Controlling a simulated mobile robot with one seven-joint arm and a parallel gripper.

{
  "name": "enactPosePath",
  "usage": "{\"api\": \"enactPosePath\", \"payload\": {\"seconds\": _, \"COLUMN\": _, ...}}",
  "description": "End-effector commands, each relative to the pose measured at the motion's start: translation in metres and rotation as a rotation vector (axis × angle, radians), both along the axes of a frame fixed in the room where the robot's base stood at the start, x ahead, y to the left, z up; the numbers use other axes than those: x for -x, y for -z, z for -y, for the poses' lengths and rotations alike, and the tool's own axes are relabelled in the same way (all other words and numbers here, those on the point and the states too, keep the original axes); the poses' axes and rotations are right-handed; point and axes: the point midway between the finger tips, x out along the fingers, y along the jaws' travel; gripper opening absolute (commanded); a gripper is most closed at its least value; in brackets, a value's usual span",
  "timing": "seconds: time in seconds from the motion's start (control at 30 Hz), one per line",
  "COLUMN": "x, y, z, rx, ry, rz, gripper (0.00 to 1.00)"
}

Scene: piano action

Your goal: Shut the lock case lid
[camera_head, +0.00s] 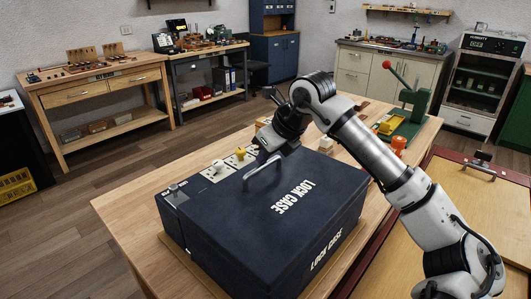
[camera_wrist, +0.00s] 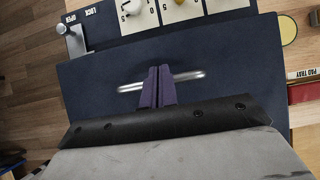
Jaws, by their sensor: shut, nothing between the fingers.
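The lock case (camera_head: 270,215) is a dark navy box with white lettering. Its lid (camera_head: 300,170) lies down over the box; I see no clear gap, but cannot tell if it is fully shut. A silver handle (camera_head: 262,172) stands on the lid and crosses behind my fingers in the wrist view (camera_wrist: 190,76). My gripper (camera_head: 262,157) is over the lid close to the handle, its purple fingers (camera_wrist: 158,88) together and empty. Whether they touch the lid or handle is unclear. A silver latch knob (camera_wrist: 65,29) sits beside LOCK and OPEN labels.
The case stands on a wooden table (camera_head: 130,215). White dial plates (camera_head: 217,171) lie along the case's far left side. A green press with a red-knobbed lever (camera_head: 408,100) and an orange object (camera_head: 399,143) stand farther back. The table's left edge is clear.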

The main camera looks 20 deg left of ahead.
Motion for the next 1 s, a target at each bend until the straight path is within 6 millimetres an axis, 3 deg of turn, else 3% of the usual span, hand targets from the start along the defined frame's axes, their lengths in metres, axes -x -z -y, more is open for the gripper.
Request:
{"api": "enactPosePath", "payload": {"seconds": 0.13, "x": 0.000, "y": -0.019, "z": 0.002, "rx": 0.007, "ry": 0.000, "rz": -0.001, "gripper": 0.00}}
{"api": "enactPosePath", "payload": {"seconds": 0.6, "x": 0.006, "y": -0.115, "z": 0.015, "rx": 0.000, "ry": -0.003, "rz": 0.005, "gripper": 0.00}}
{"api": "enactPosePath", "payload": {"seconds": 0.8, "x": 0.008, "y": -0.135, "z": 0.019, "rx": -0.001, "ry": -0.005, "rz": 0.002, "gripper": 0.00}}
{"api": "enactPosePath", "payload": {"seconds": 1.0, "x": 0.008, "y": -0.138, "z": 0.020, "rx": -0.001, "ry": -0.005, "rz": 0.002, "gripper": 0.00}}
